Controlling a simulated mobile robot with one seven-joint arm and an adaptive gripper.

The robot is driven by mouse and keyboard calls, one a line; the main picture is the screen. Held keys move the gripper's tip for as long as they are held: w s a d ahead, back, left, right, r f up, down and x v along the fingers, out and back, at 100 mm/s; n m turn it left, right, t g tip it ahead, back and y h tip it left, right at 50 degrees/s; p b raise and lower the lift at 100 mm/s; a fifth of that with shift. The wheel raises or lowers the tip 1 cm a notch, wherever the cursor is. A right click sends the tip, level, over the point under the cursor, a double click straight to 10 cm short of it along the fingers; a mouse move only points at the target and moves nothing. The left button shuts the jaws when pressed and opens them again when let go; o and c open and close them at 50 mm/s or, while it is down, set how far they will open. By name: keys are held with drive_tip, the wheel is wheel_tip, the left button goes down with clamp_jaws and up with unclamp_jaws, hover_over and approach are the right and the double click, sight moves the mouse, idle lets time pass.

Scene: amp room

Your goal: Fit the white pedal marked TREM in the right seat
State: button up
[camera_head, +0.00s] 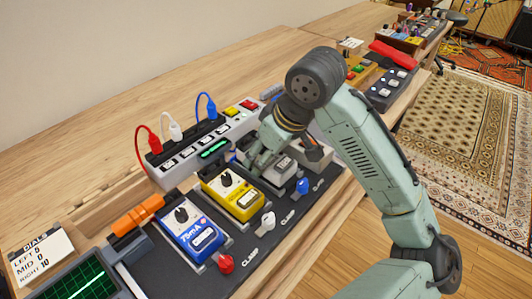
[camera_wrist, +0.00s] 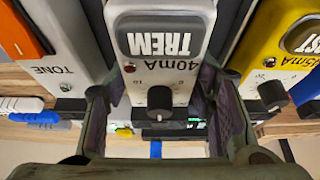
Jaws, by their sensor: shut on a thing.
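The white TREM pedal (camera_head: 283,169) is at the right end of the dark pedal board, just right of the yellow pedal (camera_head: 232,192). In the wrist view the white TREM pedal (camera_wrist: 160,72) appears upside down, marked 40mA, with a black knob. My gripper (camera_head: 262,158) is shut on its knob end, one finger on each side (camera_wrist: 160,108). The pedal's underside is hidden, so I cannot tell whether it rests fully on the board. A blue clamp knob (camera_head: 303,185) stands near its front.
A blue 75mA pedal (camera_head: 191,229) sits left of the yellow one. A pale TONE pedal (camera_wrist: 62,45) is close beside the TREM pedal. A power strip (camera_head: 180,160) with red, white and blue plugs runs behind. Red (camera_head: 226,263) and white (camera_head: 268,222) clamp knobs line the front.

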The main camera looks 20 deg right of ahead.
drive_tip(key=shift+s+a+f, duration=0.1)
drive_tip(key=shift+s+f, duration=0.1)
drive_tip(key=shift+f, duration=0.5)
drive_tip(key=o, duration=1.2)
drive_tip(key=shift+o, duration=0.6)
drive_tip(key=shift+w+f, duration=0.15)
drive_tip(key=o, duration=0.3)
drive_tip(key=shift+g, duration=0.3)
drive_tip(key=shift+o, duration=0.4)
drive_tip(key=shift+o, duration=0.9)
drive_tip(key=shift+d, duration=0.2)
drive_tip(key=shift+r, duration=0.2)
drive_tip(key=shift+r, duration=0.2)
